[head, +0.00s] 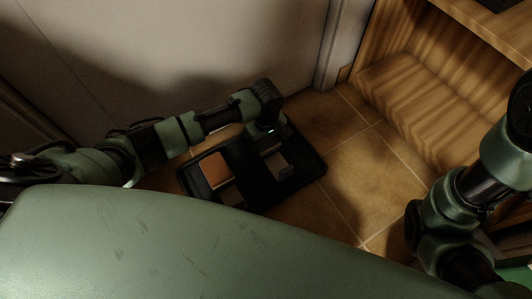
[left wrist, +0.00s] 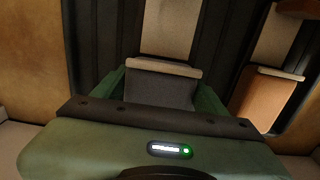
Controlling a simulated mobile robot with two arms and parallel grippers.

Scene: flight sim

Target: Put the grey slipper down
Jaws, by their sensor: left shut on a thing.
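The grey slipper (left wrist: 160,90) has a grey upper with a pale rim and a beige insole. In the left wrist view its toe part sits between the green fingers of my left gripper (left wrist: 162,84), which is shut on it. In the head view my left gripper (head: 267,138) reaches down over the right half of a black tray (head: 313,166), and the grey slipper (head: 277,164) shows just below it. The slipper is over or in the tray; I cannot tell whether it touches the bottom. My right arm shows at the right, but its gripper is out of view.
An orange-brown slipper (head: 214,168) lies in the tray's left half; it also shows in the left wrist view (left wrist: 262,98). A pale wall (head: 230,50) stands behind the tray. A wooden shelf unit (head: 425,85) is at the right. Tiled floor (head: 365,170) between them is clear.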

